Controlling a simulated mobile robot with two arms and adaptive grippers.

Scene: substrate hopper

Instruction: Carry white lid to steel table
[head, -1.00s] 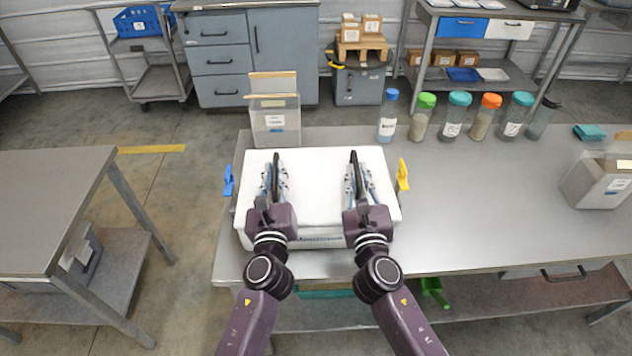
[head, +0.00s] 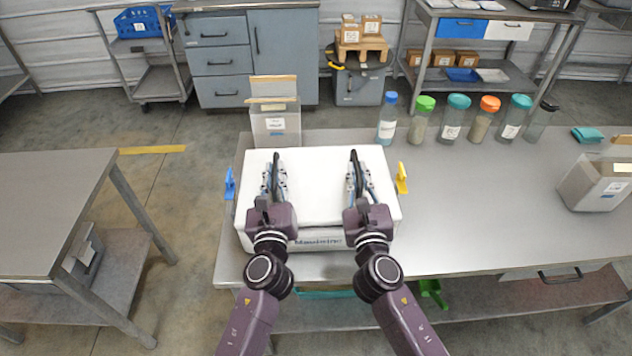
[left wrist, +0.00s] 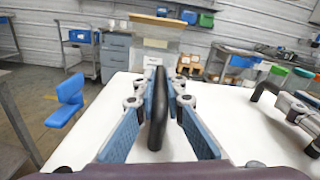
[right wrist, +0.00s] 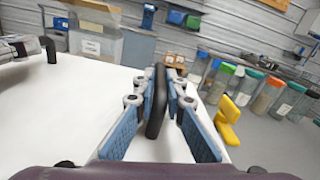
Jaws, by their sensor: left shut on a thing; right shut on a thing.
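The white lid (head: 320,185) lies over a white box (head: 318,241) with dark lettering on its front, in the middle of the head view. Two black bar handles stand on the lid. My left gripper (head: 277,170) is shut on the left handle (left wrist: 158,108). My right gripper (head: 356,170) is shut on the right handle (right wrist: 157,100). A blue latch (head: 229,183) stands left of the lid and a yellow latch (head: 402,178) right of it. I cannot tell if the lid touches the box. A steel table (head: 60,190) stands at the left.
The box stands on a long steel bench (head: 480,220). A clear bin (head: 275,122) stands close behind it. Several capped jars (head: 453,118) line the bench's back, and another bin (head: 596,183) is at right. An open floor gap separates the left table, whose top is bare.

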